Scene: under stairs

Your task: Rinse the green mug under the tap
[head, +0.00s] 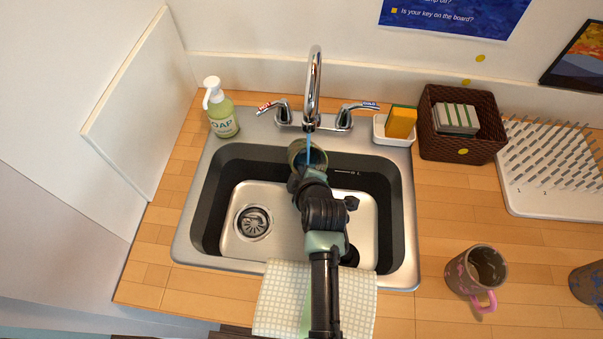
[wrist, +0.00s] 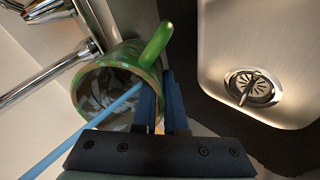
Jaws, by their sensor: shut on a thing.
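The green mug (head: 296,149) is under the tap (head: 314,80) over the back of the sink. In the wrist view the mug (wrist: 85,93) shows its green rim and handle (wrist: 157,43), with a mottled inside. My gripper (head: 303,176) is shut on the mug's wall; its dark blue fingers (wrist: 162,100) show in the wrist view. A blue stream of water (head: 308,143) falls from the spout, and in the wrist view the stream (wrist: 70,141) runs into the mug's mouth. My arm hides part of the mug in the head view.
The sink (head: 185,235) has a drain (head: 253,223) at left. A soap bottle (head: 222,117) stands at back left, a sponge (head: 401,122) and basket (head: 460,150) at back right. A cloth (head: 275,300) hangs over the front edge. A pink-handled mug (head: 463,278) and drying rack (head: 545,203) are at right.

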